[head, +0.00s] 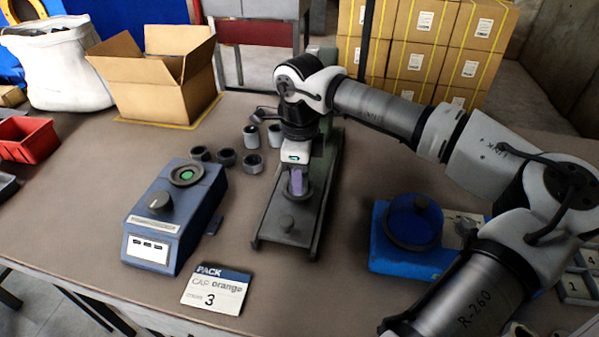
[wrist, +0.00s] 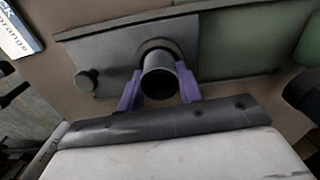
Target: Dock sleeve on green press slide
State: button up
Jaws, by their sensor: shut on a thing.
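The press slide is a long grey plate (head: 285,239) with a small round knob (head: 287,222), lying on the table under a green press frame (head: 325,165). My gripper (head: 297,187) points down over the plate, and its purple fingers also show in the wrist view (wrist: 160,92). They are shut on a dark grey hollow sleeve (wrist: 159,84), open end towards the wrist camera. A dark round seat (wrist: 158,46) shows on the plate directly behind the sleeve. I cannot tell whether the sleeve's hidden lower end touches the seat. The fingers mostly hide the sleeve in the head view.
Several loose grey sleeves and rings (head: 252,163) stand left of the press. A blue device (head: 168,228) with a green-lit ring stands farther left. A blue fixture (head: 400,258) is at right, beside my arm. A card (head: 216,290) reads PACK CAP orange 3. An open carton (head: 150,90) stands behind.

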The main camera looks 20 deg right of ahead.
jog(key=shift+f+b, duration=0.35)
jog(key=shift+f, duration=0.15)
jog(key=o, duration=0.8)
jog(key=shift+r, duration=0.1)
jog(key=shift+o, duration=0.2)
jog(key=shift+r, duration=0.1)
notch_tip(320, 180, up, 11)
jog(key=p, duration=0.7)
